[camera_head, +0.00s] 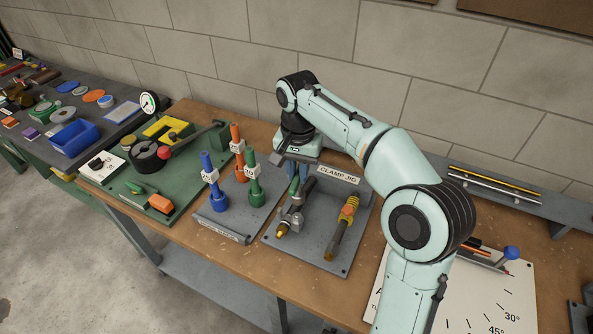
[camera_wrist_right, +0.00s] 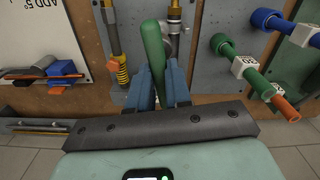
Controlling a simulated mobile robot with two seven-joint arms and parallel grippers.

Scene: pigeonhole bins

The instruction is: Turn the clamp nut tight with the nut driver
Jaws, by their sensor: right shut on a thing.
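The clamp jig (camera_head: 320,245) is a grey plate on the bench with a metal clamp (camera_head: 296,214) and a brass-coloured end (camera_head: 282,230), which also shows in the wrist view (camera_wrist_right: 174,13). My right gripper (camera_wrist_right: 160,80) is shut on a green handle (camera_wrist_right: 152,45) at the clamp; in the head view the handle (camera_head: 294,187) shows beside the fingers. Blue (camera_head: 213,180), orange (camera_head: 238,152) and green (camera_head: 253,180) drivers with white number tags stand upright in a rack (camera_head: 226,230) left of the jig. My left gripper is not in view.
A green fixture board (camera_head: 145,190) with a gauge stands left of the rack. An angle board (camera_head: 470,295) lies at right. A wall rises behind the bench.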

